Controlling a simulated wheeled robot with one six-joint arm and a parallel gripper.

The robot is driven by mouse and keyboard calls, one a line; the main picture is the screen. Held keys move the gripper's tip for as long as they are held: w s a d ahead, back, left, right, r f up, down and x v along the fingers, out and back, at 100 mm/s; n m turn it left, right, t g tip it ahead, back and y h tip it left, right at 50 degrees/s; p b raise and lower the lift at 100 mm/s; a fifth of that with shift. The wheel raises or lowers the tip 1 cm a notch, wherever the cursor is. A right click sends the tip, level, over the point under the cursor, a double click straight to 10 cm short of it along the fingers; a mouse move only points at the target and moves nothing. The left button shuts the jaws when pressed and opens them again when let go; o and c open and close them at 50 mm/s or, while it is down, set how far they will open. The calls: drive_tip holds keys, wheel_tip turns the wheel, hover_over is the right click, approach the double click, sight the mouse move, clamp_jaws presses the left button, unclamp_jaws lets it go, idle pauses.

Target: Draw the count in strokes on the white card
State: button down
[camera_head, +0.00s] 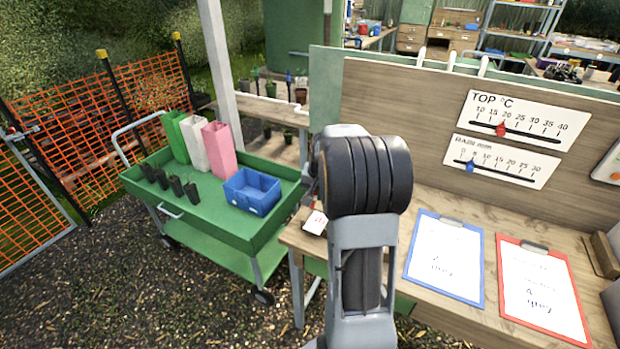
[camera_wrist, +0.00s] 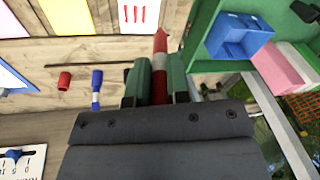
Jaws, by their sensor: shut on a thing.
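The white card (camera_wrist: 151,14) lies on the wooden bench at the top of the wrist view, with what look like three short red strokes on it. It also shows small in the head view (camera_head: 314,224), left of my arm. My gripper (camera_wrist: 157,82) is shut on a red marker with a white band (camera_wrist: 160,66), its tip pointing up the picture. The tip is near the card's lower right edge in the picture; I cannot tell its height above the bench.
A blue marker (camera_wrist: 97,90), a red cap (camera_wrist: 64,81) and a thin dark rod (camera_wrist: 105,64) are on the bench. Blue (camera_head: 444,262) and red (camera_head: 541,290) clipboards lie at right. A green trolley (camera_head: 225,228) with a blue bin (camera_head: 252,191) stands at left.

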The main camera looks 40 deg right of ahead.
drive_tip(key=shift+w+d+f+m+b, duration=0.1)
drive_tip(key=shift+d+f+b, duration=0.15)
drive_tip(key=shift+f+b, duration=0.2)
drive_tip(key=shift+d+f+m+b, duration=0.1)
drive_tip(key=shift+d+f+b, duration=0.1)
drive_tip(key=shift+f+b, duration=0.25)
drive_tip(key=shift+w+d+f+m+b, duration=0.1)
drive_tip(key=shift+d+f+b, duration=0.15)
drive_tip(key=shift+f+b, duration=0.2)
drive_tip(key=shift+s+f+b, duration=0.1)
drive_tip(key=shift+f+b, duration=0.45)
drive_tip(key=shift+f, duration=0.1)
idle(0.5)
drive_tip(key=shift+s+a, duration=0.3)
drive_tip(key=shift+a, duration=0.25)
drive_tip(key=shift+s+a, duration=0.25)
drive_tip(key=shift+a, duration=0.3)
idle(1.7)
drive_tip(key=shift+r, duration=0.25)
drive_tip(key=shift+w+p+v, duration=0.25)
drive_tip(key=shift+p+v, duration=0.6)
drive_tip(key=shift+v, duration=0.4)
